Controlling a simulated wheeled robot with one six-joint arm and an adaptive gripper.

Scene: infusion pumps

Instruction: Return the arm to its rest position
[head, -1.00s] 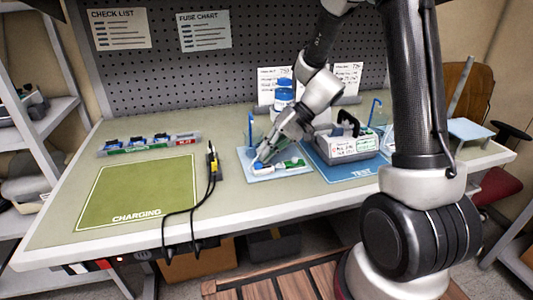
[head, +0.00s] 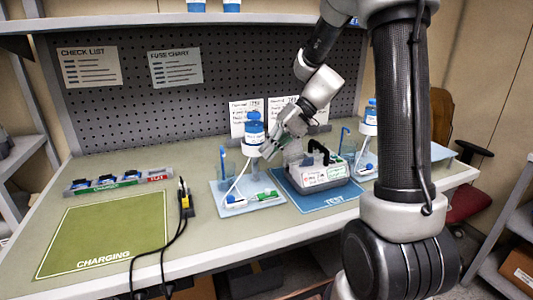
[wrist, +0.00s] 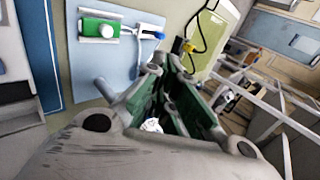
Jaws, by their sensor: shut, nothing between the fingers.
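My gripper (head: 268,153) is up in the air above the light-blue pad, beside a blue-and-white bottle (head: 254,132). In the wrist view its two fingers (wrist: 166,68) are close together, with nothing held. My arm (head: 316,88) is bent down from the upper right. A green-and-white piece with a blue end (head: 262,197) lies on the light-blue pad (head: 232,208). It also shows in the wrist view (wrist: 98,28), apart from the fingers.
A grey pump (head: 322,180) stands on the blue TEST mat (head: 340,198). A green CHARGING mat (head: 105,235), a battery strip (head: 118,181) and a yellow-black cabled plug (head: 185,198) are to the left. A pegboard (head: 130,115) stands behind.

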